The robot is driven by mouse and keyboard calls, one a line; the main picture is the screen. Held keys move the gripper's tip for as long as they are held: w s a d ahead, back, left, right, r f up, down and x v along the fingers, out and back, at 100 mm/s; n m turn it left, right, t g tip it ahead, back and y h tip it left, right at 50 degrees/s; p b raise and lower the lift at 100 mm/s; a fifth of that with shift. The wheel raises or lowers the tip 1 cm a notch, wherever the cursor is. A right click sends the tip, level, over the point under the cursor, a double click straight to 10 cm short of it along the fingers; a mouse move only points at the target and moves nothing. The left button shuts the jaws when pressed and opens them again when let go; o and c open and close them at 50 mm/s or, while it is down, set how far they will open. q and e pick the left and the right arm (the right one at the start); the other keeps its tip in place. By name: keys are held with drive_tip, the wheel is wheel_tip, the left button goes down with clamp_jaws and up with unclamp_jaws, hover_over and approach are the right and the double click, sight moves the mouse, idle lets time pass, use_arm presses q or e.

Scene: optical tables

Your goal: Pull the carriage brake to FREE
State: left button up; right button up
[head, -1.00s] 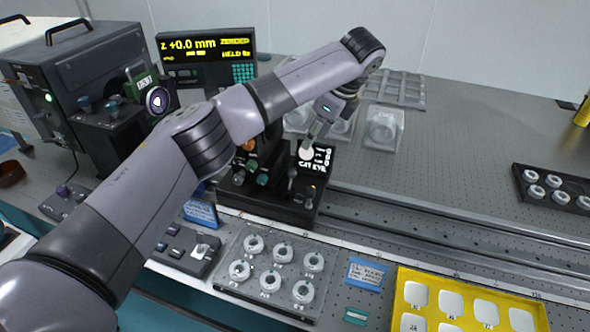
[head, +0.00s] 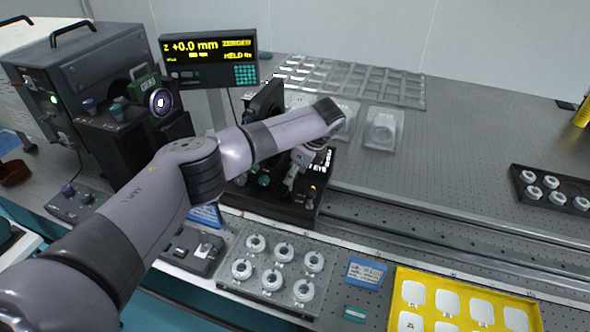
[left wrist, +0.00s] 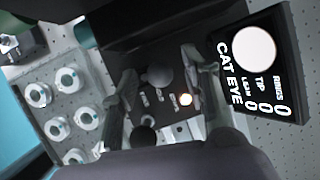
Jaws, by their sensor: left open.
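The carriage (head: 268,203) is a black block on the rail, with knobs, small labels and a lit orange lamp (head: 312,189) on its front deck. My left gripper (head: 292,180) reaches down over this deck and hides much of it. In the left wrist view the gripper's fingers (left wrist: 160,95) stand apart. A rounded grey knob (left wrist: 158,75) shows between them, and the lit lamp (left wrist: 186,99) is close to the right finger. I cannot tell which control is the brake or whether a finger touches it. The readout (head: 210,52) shows "Z +0.0 mm", "ZEROED" and "HELD".
A black "CAT EYE" display (left wrist: 262,62) stands beside the right finger. A clear tray of ring-shaped parts (head: 235,290) lies in front of the rail, with a yellow tray (head: 535,315) to its right. The perforated table behind the rail is mostly clear at right.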

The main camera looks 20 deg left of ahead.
use_arm(q)
clamp_jaws()
idle(0.5)
